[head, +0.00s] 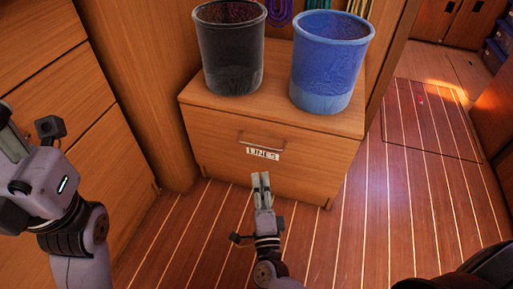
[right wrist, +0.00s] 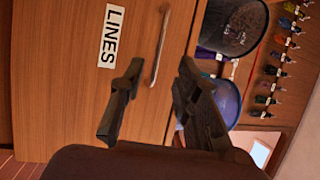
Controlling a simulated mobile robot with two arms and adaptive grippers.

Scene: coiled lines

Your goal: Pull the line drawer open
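The line drawer (head: 225,143) is the wooden front of a low cabinet. It looks shut. Its bar handle (head: 263,143) sits above a white label (head: 263,155), which reads LINES in the right wrist view (right wrist: 112,36). My right gripper (head: 261,181) is in front of and below the handle in the head view. In the right wrist view its fingers (right wrist: 160,75) are spread and empty. The handle (right wrist: 160,45) appears in the gap between them, apparently untouched. My left arm is at the left edge of the head view; its fingertips are out of frame.
A black bin (head: 230,50) and a blue bin (head: 328,62) stand on the cabinet top (head: 275,95). Wooden drawers (head: 55,100) line the left side. Coiled lines (head: 315,5) hang behind. The striped floor (head: 375,215) before the cabinet is clear.

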